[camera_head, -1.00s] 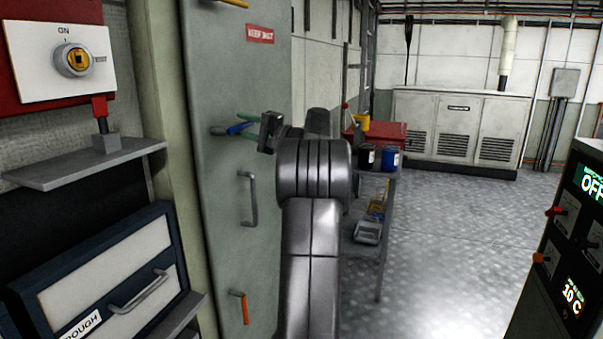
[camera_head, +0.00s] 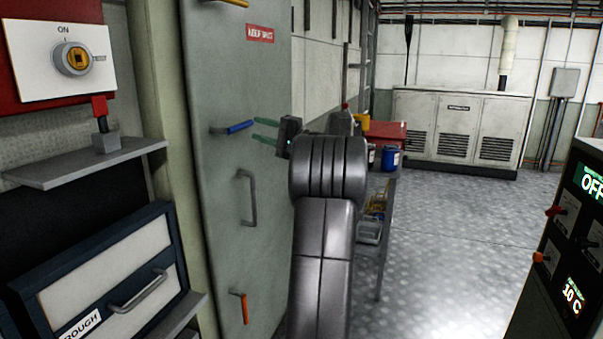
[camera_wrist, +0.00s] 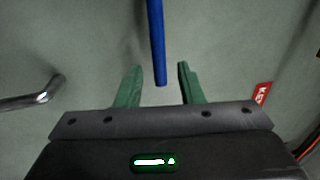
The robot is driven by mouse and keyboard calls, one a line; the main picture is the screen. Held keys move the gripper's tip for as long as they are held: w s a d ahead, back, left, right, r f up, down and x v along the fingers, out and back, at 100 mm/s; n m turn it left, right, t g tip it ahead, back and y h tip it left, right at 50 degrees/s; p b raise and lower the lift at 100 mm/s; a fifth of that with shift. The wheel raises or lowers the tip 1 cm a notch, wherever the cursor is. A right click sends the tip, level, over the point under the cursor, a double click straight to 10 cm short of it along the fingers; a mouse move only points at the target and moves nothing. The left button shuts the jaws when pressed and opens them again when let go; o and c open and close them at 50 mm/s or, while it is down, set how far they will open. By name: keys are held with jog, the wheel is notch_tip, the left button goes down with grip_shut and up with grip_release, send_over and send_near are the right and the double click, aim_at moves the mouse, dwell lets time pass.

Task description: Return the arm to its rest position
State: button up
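My gripper (camera_head: 266,131) shows in the head view in front of the grey-green door, its two green fingers pointing left. In the wrist view the blue handle (camera_wrist: 156,45) ends close to the gap between the fingers. My arm fills the lower middle of the head view and hides part of the shelf behind it.
The door (camera_head: 228,80) also has a grey pull handle (camera_head: 248,198) and an orange lever (camera_head: 243,308). A shelf with a red box (camera_head: 388,134) and a blue can (camera_head: 390,158) stands behind my arm. A control panel (camera_head: 565,240) is at right. Floor between is clear.

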aim_at(244, 126)
jog(key=v, duration=0.8)
jog(key=x, duration=1.4)
jog(key=shift+a, duration=0.1)
jog(key=shift+f+m+p, duration=0.25)
jog(key=shift+m+p, duration=0.25)
jog(key=shift+f+m, duration=0.4)
jog(key=shift+m, duration=0.1)
jog(key=shift+s, duration=0.1)
